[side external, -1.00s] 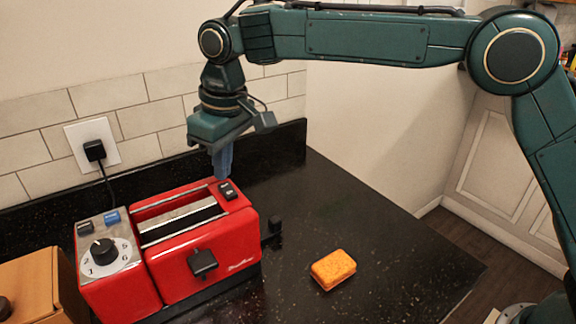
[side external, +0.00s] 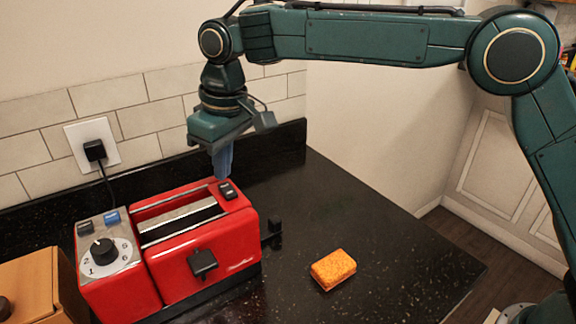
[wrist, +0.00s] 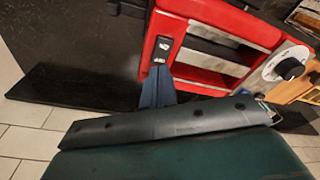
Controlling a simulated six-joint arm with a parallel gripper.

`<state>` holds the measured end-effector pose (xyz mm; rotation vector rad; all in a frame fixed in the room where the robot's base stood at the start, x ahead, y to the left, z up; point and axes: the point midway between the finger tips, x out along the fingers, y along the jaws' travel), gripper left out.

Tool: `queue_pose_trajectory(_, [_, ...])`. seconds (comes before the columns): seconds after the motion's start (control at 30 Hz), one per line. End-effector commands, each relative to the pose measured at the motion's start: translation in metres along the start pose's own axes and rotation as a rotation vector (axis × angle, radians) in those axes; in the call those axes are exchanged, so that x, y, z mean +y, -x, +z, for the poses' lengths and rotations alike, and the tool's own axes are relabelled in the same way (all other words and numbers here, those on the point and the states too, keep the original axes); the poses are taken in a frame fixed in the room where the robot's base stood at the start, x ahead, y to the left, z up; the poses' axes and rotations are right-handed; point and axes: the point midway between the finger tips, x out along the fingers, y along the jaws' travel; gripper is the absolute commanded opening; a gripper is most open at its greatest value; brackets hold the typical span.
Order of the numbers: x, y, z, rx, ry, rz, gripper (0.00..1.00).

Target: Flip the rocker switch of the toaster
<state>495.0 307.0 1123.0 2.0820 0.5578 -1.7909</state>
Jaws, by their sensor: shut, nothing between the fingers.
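The red toaster (side external: 215,245) stands on the black counter, with two long slots on top. A black rocker switch (side external: 228,191) sits on its top at the right end; it also shows in the wrist view (wrist: 162,48). My gripper (side external: 223,176) points down with its blue-grey fingers together and empty. The fingertips are right by the switch, at its wall-side end. In the wrist view the fingers (wrist: 159,68) end at the near edge of the switch. I cannot tell whether they touch it or which way the rocker is tilted.
A control box with a dial (side external: 104,251) and black and blue buttons (side external: 112,217) adjoins the toaster on the left. A plug (side external: 95,150) and cord are at the wall behind. An orange sponge (side external: 333,269) lies to the right. The counter (side external: 400,270) is clear further right.

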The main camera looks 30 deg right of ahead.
Motion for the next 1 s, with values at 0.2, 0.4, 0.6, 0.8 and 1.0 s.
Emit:
queue_pose_trajectory(0.2, [0.0000,0.0000,0.0000,0.000,0.000,0.000,0.00])
queue_pose_trajectory(0.4, [0.0000,-0.0009,0.0001,0.000,0.000,0.000,0.00])
queue_pose_trajectory(0.6, [0.0000,-0.0030,0.0003,0.000,0.000,0.000,0.00])
queue_pose_trajectory(0.8, [0.0000,-0.0051,0.0006,0.000,0.000,0.000,0.00])
queue_pose_trajectory(1.0, [0.0000,-0.0073,0.0010,-0.001,0.000,0.000,0.00])
